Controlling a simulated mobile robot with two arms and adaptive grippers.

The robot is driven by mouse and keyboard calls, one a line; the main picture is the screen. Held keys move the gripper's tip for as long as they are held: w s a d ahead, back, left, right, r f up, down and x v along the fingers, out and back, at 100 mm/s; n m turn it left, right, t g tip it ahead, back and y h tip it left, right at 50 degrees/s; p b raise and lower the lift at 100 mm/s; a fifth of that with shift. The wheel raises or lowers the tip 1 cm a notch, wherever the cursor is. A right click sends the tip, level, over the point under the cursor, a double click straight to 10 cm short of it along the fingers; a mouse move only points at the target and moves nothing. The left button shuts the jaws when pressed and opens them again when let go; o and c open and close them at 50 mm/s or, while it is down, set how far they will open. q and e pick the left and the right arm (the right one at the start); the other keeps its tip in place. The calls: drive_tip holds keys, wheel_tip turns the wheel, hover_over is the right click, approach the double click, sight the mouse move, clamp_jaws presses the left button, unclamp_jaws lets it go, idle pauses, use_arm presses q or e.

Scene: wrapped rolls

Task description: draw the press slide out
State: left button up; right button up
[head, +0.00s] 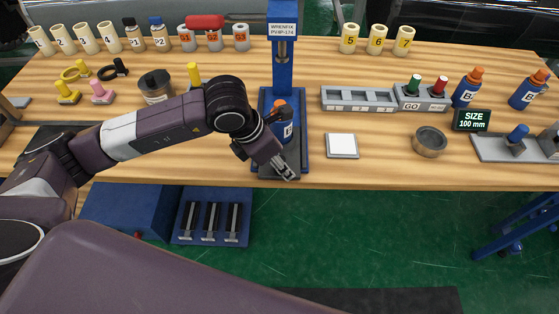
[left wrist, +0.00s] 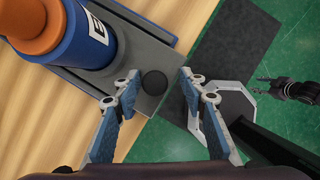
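The blue press (head: 283,75) stands at the table's front edge. Its grey slide (head: 268,170) is low in the frame, with a blue bottle with an orange cap (head: 281,117) standing on it. In the left wrist view the slide (left wrist: 135,62) has a round black knob (left wrist: 154,83) at its front end; the bottle (left wrist: 75,35) stands behind it. My left gripper (left wrist: 158,84) is open, its fingertips on either side of the knob with gaps visible. In the head view this gripper (head: 287,173) hides the knob. My right gripper (left wrist: 263,91) appears small over the floor, its fingers apart.
A white square pad (head: 342,146), a grey slotted tray (head: 360,98) and a round bowl (head: 430,142) are right of the press. A blue floor unit (head: 210,216) stands below the table's front edge.

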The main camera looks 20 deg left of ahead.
use_arm(q)
drive_tip(key=shift+w+r, duration=0.1)
drive_tip(key=shift+r, duration=0.05)
drive_tip(key=v, duration=1.2)
use_arm(e)
drive_tip(key=shift+s+d, duration=0.3)
use_arm(q)
drive_tip(key=shift+f, duration=0.2)
